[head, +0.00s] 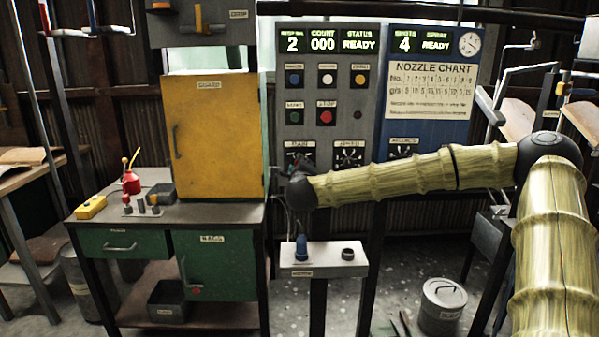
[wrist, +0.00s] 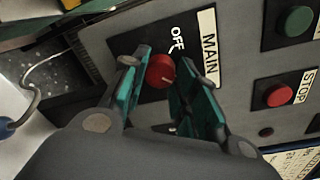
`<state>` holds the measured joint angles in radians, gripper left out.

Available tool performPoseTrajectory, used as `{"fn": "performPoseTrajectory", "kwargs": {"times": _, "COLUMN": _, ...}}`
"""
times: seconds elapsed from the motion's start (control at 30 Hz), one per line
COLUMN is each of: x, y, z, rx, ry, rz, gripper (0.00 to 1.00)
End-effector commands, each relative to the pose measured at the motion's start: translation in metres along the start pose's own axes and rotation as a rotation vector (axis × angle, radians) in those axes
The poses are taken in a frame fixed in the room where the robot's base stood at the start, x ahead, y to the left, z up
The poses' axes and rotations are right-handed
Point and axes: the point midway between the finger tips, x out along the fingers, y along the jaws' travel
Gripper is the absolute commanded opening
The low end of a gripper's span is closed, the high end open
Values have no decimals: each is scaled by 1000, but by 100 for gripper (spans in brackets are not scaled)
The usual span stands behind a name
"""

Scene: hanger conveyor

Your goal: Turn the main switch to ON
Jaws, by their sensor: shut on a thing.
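The main switch is a round red knob (wrist: 160,70) on a black plate labelled MAIN, on the grey control panel. The word OFF is printed beside the knob in the wrist view; the ON mark is not readable. Which way the knob points is unclear. My gripper (wrist: 155,76) has its two teal-padded fingers on either side of the knob, shut on it. In the head view the dark end of my arm is in front of the lower left of the panel, and the knob and fingers are hidden there.
A green button (wrist: 294,21) and a red STOP button (wrist: 281,94) sit close by on the panel (head: 357,80). A yellow guard door (head: 216,135) is to the left.

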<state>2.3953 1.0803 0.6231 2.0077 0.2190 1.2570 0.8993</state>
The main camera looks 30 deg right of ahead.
Motion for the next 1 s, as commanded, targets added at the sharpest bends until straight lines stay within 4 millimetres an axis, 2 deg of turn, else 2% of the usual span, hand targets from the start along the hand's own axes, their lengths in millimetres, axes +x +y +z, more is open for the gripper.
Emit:
{"fn": "performPoseTrajectory", "kwargs": {"times": 0.43, "x": 0, "y": 1, "z": -1, "rx": 9, "ry": 1, "rz": 2, "gripper": 5}}
{"fn": "performPoseTrajectory", "kwargs": {"times": 0.47, "x": 0, "y": 1, "z": -1, "rx": 9, "ry": 1, "rz": 2, "gripper": 34}}
{"fn": "performPoseTrajectory", "kwargs": {"times": 0.57, "x": 0, "y": 1, "z": -1, "rx": 8, "ry": 1, "rz": 2, "gripper": 52}}
{"fn": "performPoseTrajectory", "kwargs": {"times": 0.87, "x": 0, "y": 0, "z": 0, "rx": 8, "ry": 0, "rz": 1, "gripper": 52}}
{"fn": "performPoseTrajectory", "kwargs": {"times": 1.0, "x": -7, "y": 0, "z": 0, "rx": 8, "ry": 0, "rz": 1, "gripper": 52}}
